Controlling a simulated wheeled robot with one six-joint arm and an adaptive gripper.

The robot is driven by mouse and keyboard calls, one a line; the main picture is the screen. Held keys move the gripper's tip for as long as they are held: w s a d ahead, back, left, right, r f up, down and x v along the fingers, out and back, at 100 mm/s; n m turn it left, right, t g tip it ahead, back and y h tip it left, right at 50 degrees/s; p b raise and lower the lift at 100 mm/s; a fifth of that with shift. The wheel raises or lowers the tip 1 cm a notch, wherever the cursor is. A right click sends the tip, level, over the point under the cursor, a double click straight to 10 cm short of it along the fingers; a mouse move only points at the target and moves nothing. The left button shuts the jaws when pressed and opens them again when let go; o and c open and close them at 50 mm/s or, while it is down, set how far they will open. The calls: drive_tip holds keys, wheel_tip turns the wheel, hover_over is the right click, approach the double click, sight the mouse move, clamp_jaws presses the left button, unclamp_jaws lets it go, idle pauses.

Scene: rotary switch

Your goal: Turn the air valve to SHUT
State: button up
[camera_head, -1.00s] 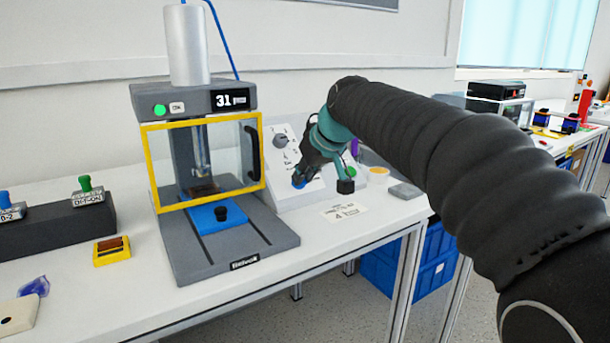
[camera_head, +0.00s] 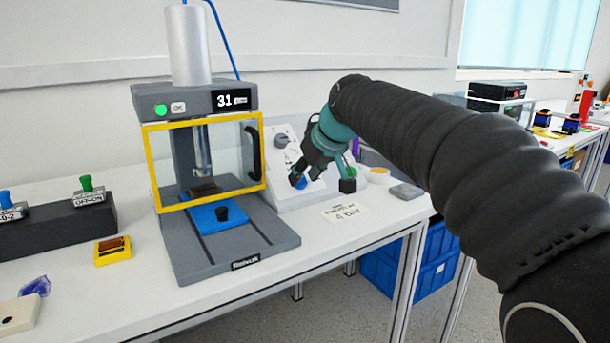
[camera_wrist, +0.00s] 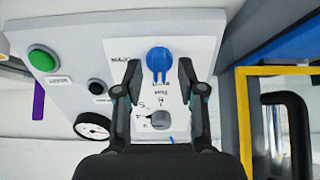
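A blue knob (camera_wrist: 158,60) with a pointer sits on the sloped white control panel (camera_head: 274,202). Its pointer points toward the bottom of the wrist picture; the lettering around it is too small to read surely. It also shows low on the panel in the head view (camera_head: 300,182). My gripper (camera_wrist: 159,70) is open, with one finger on each side of the blue knob and gaps visible between. In the head view my gripper (camera_head: 299,175) is close to the panel and partly hides it. A grey dial knob (camera_wrist: 160,120) with numbers lies between the fingers' bases.
The panel also carries a green button (camera_wrist: 42,58), a black button (camera_wrist: 97,87) and a round gauge (camera_wrist: 92,125). A press with a yellow-framed guard (camera_head: 152,170) stands close on the left. A paper label (camera_head: 346,212) lies on the white table in front.

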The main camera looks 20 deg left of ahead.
drive_tip(key=v, duration=1.1)
drive_tip(key=shift+s+r, duration=0.15)
drive_tip(key=shift+r, duration=0.15)
drive_tip(key=shift+d, duration=0.15)
drive_tip(key=s+d+f+m+h, duration=0.2)
drive_tip(key=s+d+f+m, duration=0.15)
drive_tip(key=d, duration=0.75)
drive_tip(key=s+d+f+m+h, duration=0.2)
drive_tip(key=s+d+f+m, duration=0.1)
drive_tip(key=s+d+f, duration=0.6)
drive_tip(key=s+d+f+m+h, duration=0.2)
drive_tip(key=s+d+f+m, duration=0.1)
drive_tip(key=s+d+f, duration=0.7)
wheel_tip(320, 180, down, 5)
drive_tip(key=shift+s+d+r, duration=0.15)
drive_tip(key=shift+s, duration=0.9)
